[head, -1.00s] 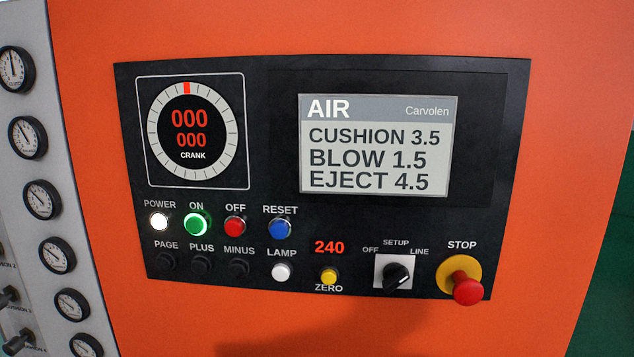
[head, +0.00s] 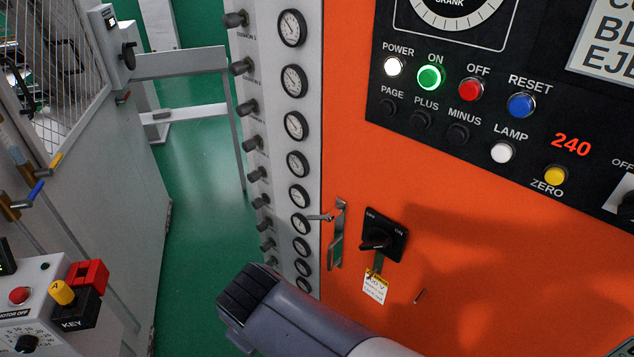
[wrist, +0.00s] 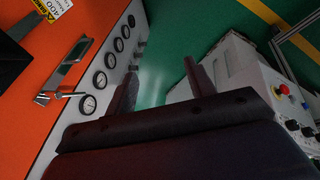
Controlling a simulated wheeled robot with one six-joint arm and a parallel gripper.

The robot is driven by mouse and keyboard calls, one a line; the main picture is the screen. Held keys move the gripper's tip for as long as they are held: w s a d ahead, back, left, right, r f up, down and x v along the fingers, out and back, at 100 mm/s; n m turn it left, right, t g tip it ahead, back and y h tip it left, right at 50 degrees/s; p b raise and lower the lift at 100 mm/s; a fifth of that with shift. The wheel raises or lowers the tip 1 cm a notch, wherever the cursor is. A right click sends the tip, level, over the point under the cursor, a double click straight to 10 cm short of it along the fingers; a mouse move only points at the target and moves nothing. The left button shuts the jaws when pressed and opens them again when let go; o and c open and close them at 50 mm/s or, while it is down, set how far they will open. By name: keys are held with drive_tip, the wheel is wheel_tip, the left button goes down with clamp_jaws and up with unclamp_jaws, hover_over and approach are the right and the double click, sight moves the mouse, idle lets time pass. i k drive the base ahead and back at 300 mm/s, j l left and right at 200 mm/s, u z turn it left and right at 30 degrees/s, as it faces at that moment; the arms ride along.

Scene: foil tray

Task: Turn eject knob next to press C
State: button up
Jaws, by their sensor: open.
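A grey column of gauges (head: 292,122) stands at the left edge of the orange cabinet. A row of dark knobs (head: 249,107) runs down its left side, one beside each gauge. Their small labels are too small to read surely, so I cannot tell which knob is the eject knob for press C. In the wrist view my gripper (wrist: 160,84) is open and empty, its two dark fingers apart. The gauge column lies to its left, and the near finger covers part of it. My gripper touches nothing that I can see.
A grey caged machine (head: 110,170) and a control box (head: 50,325) stand left. Green floor (head: 195,200) lies between.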

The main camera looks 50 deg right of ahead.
sight(252, 176)
drive_tip(key=i+l+z, duration=0.1)
drive_tip(key=i+z, duration=0.5)
drive_tip(key=i, duration=0.25)
